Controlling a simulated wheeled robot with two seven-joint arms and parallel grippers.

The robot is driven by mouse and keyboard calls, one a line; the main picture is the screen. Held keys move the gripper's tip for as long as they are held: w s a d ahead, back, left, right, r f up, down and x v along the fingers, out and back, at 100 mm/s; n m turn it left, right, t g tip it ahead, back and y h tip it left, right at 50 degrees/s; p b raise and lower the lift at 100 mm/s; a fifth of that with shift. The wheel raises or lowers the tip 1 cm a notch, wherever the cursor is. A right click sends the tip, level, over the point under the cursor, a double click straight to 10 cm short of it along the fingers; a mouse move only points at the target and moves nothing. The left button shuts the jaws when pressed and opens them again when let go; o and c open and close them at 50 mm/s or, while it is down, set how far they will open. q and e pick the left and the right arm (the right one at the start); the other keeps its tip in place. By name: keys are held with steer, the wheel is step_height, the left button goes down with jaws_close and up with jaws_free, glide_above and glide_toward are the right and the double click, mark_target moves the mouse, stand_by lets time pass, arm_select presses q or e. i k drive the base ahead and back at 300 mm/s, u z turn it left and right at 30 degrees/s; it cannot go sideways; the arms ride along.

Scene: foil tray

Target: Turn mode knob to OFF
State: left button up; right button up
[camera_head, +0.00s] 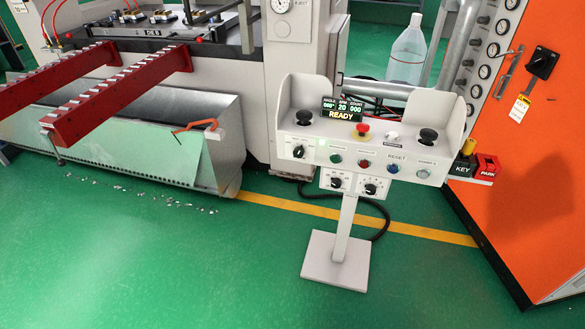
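A white control console (400,153) stands on a post in the middle of the view. A small box under its panel carries two black rotary knobs, a left one (336,182) and a right one (370,189). Another black selector (298,151) sits at the left end of the panel. The labels are too small to read, so I cannot tell which is the mode knob or where it points. The console display (342,109) reads READY, with small figures above. Neither of my grippers is in view.
The console's square base plate (335,262) rests on the green floor. An orange cabinet (535,150) stands at the right, with KEY and PARK holders beside it. Red rails (120,95) jut over a metal bin (215,150) at left. Floor in front is clear.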

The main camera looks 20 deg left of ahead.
mark_target(299, 152)
steer(key=z, duration=0.75)
steer(key=k, duration=0.15)
steer(key=u, duration=1.85)
steer(key=i, duration=1.1)
steer(key=z, duration=0.55)
